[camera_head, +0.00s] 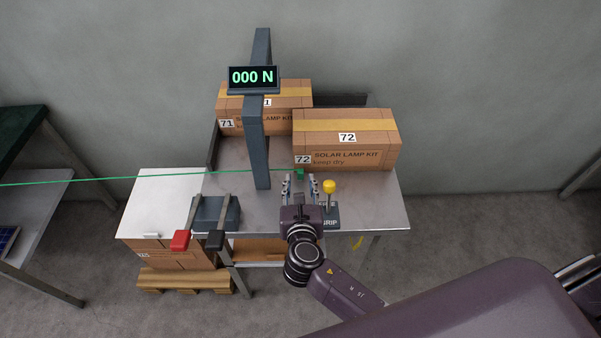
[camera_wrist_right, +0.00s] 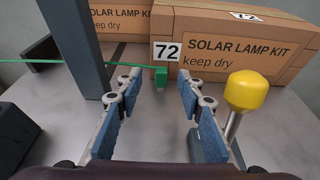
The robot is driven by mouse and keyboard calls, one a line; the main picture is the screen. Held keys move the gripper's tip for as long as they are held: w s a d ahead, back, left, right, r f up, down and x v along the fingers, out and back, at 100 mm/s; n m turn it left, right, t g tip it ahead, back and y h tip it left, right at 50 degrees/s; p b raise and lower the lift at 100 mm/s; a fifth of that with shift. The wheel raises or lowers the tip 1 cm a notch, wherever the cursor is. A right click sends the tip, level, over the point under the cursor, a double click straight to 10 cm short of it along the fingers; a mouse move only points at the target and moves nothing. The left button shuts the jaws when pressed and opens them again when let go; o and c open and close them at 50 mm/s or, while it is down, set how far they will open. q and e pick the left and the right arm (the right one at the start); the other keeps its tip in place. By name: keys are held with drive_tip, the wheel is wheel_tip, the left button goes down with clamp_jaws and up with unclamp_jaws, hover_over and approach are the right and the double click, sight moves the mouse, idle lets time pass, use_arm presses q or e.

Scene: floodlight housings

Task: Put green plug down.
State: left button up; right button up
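The green plug (camera_head: 300,173) is a small block at the end of a thin green cable (camera_head: 150,180) that runs off to the left. It is in front of carton 72 and also shows in the right wrist view (camera_wrist_right: 162,77). I cannot tell whether it rests on the table or hangs just above it. My right gripper (camera_head: 300,183) is open, its blue-padded fingers wide apart. In the right wrist view the plug appears between and slightly beyond the fingertips (camera_wrist_right: 158,86), touching neither finger. My left gripper is not in view.
A grey metal table (camera_head: 380,212) carries cartons 71 (camera_head: 265,127) and 72 (camera_head: 345,140). A dark post (camera_head: 256,150) with a "000 N" display (camera_head: 253,78) stands left of the plug. A yellow-knobbed lever (camera_head: 329,187) stands right of my gripper.

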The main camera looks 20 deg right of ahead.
sight(300, 174)
drive_tip(key=x, duration=0.2)
drive_tip(key=shift+w+d+f, duration=0.25)
drive_tip(key=shift+f, duration=0.1)
drive_tip(key=shift+x, duration=0.9)
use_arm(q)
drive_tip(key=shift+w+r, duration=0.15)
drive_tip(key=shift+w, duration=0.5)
use_arm(e)
clamp_jaws()
